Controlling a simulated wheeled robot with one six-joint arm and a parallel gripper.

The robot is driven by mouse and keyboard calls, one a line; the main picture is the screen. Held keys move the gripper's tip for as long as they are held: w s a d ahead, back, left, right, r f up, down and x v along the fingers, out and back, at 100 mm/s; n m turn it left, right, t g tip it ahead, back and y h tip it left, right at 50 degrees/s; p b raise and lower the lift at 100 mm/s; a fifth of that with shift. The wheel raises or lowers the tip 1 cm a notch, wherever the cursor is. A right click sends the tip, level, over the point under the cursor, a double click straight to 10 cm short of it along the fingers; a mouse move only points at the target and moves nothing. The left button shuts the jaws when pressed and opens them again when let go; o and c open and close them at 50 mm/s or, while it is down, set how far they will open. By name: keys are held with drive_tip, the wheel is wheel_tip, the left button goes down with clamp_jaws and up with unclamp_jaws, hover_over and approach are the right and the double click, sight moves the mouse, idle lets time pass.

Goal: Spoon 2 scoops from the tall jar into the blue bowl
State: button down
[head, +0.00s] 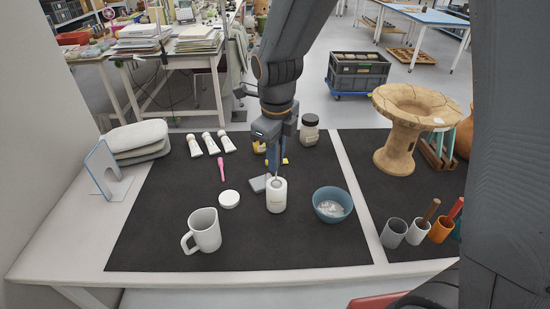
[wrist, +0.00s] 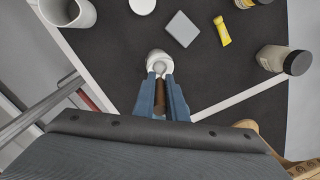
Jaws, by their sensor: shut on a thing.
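The tall jar (head: 277,199) is white and stands open on the dark mat; it also shows in the wrist view (wrist: 157,56). My gripper (head: 274,168) is above the jar, pointing down. Its blue fingers (wrist: 161,98) are shut on a spoon with a brown handle (wrist: 159,103). The spoon's thin lower part reaches down to the jar mouth; how deep its tip sits is hidden. The blue bowl (head: 345,196) stands right of the jar with white powder inside. A round white lid (head: 229,199) lies left of the jar.
A white mug (head: 206,230) stands front left. A grey block (head: 259,184) lies close behind the jar. A dark-lidded jar (head: 309,131), white tubes (head: 210,143) and a pink tool (head: 222,169) are farther back. Cups (head: 394,232) and a wooden stand (head: 396,150) are right.

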drive_tip(key=shift+s+r+p, duration=0.15)
drive_tip(key=shift+r+p, duration=1.1)
drive_tip(key=shift+r, duration=0.15)
drive_tip(key=shift+s+r+p, duration=0.15)
drive_tip(key=shift+r+p, duration=1.1)
drive_tip(key=shift+r, duration=0.2)
drive_tip(key=shift+s+r+p, duration=0.15)
drive_tip(key=shift+r+p, duration=1.1)
drive_tip(key=shift+r, duration=0.15)
drive_tip(key=shift+r+p, duration=1.6)
drive_tip(key=shift+r, duration=0.15)
